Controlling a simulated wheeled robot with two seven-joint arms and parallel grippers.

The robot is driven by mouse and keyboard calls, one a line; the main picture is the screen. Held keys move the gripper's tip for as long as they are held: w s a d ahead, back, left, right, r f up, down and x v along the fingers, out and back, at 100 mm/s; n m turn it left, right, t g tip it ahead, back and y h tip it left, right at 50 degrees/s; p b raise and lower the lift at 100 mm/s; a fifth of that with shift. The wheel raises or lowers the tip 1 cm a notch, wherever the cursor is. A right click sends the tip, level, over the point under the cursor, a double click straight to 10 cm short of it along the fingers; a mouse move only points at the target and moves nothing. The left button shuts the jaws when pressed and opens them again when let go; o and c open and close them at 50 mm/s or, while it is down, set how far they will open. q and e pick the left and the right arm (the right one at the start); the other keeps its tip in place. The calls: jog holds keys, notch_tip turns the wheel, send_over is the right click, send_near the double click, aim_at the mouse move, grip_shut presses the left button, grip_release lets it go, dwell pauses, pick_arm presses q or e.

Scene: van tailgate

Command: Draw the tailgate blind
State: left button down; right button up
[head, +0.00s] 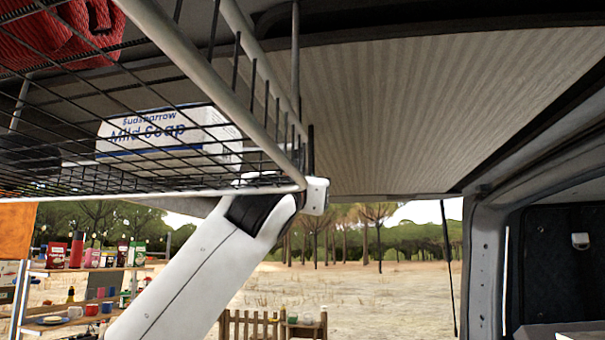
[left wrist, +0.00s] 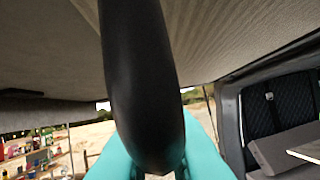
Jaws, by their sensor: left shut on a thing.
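A pale ribbed sheet (head: 440,110) spans overhead in the head view, and I cannot tell whether it is the blind or the lining. It also shows at the top of the left wrist view (left wrist: 215,35). My left arm rises from the lower left to the corner of a wire basket, where its fingertips are hidden. In the left wrist view, the teal fingers of my left gripper (left wrist: 157,160) are shut on a thick, rounded black handle (left wrist: 140,75). The handle hangs close to the camera and covers the middle of that view. My right gripper is not in view.
The wire basket (head: 225,185) hangs at the upper left, close to my left arm, holding a white soap box (head: 165,135) and red cloth (head: 60,30). The van's pillar (head: 484,270) stands at the right. Outside, shelves with goods (head: 75,270) stand at the left; open ground lies beyond.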

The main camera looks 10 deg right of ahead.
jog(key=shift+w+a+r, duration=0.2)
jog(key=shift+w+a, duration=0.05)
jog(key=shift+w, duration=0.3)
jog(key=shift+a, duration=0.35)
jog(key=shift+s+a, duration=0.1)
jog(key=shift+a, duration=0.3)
pick_arm(q)
jog(key=shift+s+d+r, duration=0.1)
jog(key=shift+s+d, duration=0.2)
jog(key=shift+d, duration=0.3)
jog(key=shift+s+d, duration=0.25)
jog(key=shift+d, duration=0.4)
jog(key=shift+s+d+r, duration=0.1)
jog(key=shift+s+d, duration=0.2)
jog(key=shift+d, duration=0.3)
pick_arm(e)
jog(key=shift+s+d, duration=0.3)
pick_arm(q)
jog(key=c, duration=1.7)
grip_release()
jog(key=shift+d, duration=0.1)
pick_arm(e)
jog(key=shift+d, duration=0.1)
pick_arm(q)
jog(key=shift+o, duration=1)
jog(key=shift+d+f, duration=0.15)
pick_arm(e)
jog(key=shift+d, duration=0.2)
